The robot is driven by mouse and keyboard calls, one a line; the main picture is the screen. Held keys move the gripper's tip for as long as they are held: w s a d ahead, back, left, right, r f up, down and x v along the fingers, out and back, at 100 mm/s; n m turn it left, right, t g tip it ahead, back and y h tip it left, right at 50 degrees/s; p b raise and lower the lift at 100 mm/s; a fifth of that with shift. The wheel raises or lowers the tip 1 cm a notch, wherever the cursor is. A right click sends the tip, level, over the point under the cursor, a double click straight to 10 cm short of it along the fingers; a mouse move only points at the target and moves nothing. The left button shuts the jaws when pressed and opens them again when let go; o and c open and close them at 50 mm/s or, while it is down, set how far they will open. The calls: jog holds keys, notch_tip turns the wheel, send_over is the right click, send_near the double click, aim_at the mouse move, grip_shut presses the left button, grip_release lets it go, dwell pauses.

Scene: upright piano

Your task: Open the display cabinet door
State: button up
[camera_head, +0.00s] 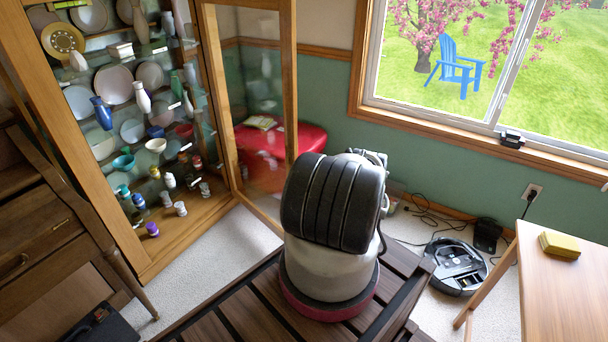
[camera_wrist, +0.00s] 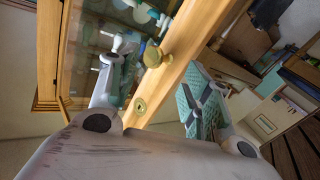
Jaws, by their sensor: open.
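The wooden display cabinet (camera_head: 126,235) stands at the left in the head view, with its shelves in plain sight. Its glass door (camera_head: 285,90), framed in wood, stands swung out from the cabinet's right post. In the wrist view a wooden frame member (camera_wrist: 190,40) runs diagonally, with glass on its left. Contact cannot be told. My gripper is hidden in the head view.
Dishes, vases and small jars fill the shelves. A red seat (camera_head: 309,138) stands behind the door's glass. A robot vacuum (camera_head: 457,267) with cables lies on the floor, and a light table (camera_head: 565,300) is at right.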

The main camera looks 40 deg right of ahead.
jog(key=shift+s+d+r, duration=0.1)
jog(key=shift+s+d, duration=0.2)
